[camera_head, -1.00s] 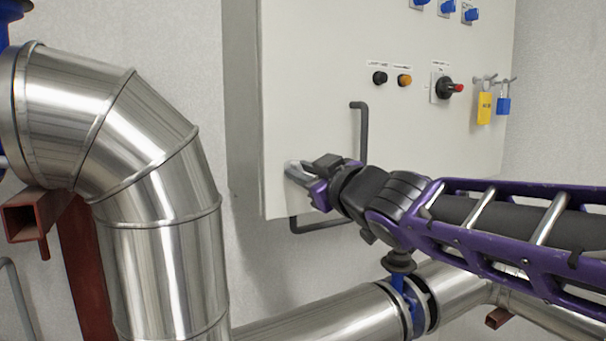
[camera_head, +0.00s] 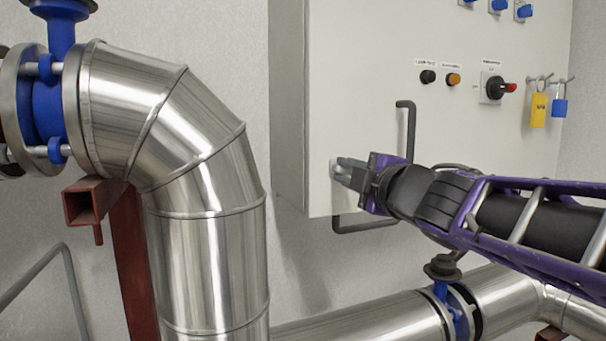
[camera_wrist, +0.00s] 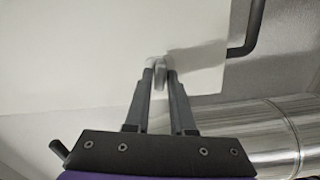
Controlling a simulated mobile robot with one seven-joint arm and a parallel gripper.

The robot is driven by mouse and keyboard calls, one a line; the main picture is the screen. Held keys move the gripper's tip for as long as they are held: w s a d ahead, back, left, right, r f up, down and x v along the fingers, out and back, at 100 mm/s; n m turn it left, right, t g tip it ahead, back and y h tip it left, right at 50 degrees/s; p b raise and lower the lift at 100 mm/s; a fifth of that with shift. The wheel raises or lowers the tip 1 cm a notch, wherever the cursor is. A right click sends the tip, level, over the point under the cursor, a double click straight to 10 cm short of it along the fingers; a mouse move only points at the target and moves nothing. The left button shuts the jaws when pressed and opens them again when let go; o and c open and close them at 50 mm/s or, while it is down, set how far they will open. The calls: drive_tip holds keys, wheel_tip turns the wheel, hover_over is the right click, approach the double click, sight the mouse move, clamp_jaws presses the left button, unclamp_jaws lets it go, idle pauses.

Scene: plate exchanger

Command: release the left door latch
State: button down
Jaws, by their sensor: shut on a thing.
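The left door latch (camera_wrist: 160,75) is a small metal piece near the lower left edge of the light grey cabinet door (camera_head: 370,110). It also shows in the head view (camera_head: 337,168), partly hidden by the fingers. My gripper (camera_head: 343,172) reaches in from the right and is shut on the latch. In the wrist view, the two fingertips (camera_wrist: 160,68) close on either side of the latch, which stands out from the door face.
Large silver pipes (camera_head: 208,240) run at left and below. Knobs and padlocks (camera_head: 539,108) are higher at right.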

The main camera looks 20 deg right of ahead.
drive_tip(key=shift+f+n, duration=0.1)
drive_tip(key=shift+n, duration=1.1)
drive_tip(key=shift+b, duration=0.3)
drive_tip(key=shift+w, duration=0.1)
drive_tip(key=c, duration=0.8)
unclamp_jaws()
drive_tip(key=shift+c, duration=0.2)
drive_tip(key=shift+s, duration=0.4)
drive_tip(key=s+p, duration=0.4)
drive_tip(key=s, duration=1.2)
drive_tip(key=shift+s+d, duration=0.35)
drive_tip(key=shift+s, duration=0.05)
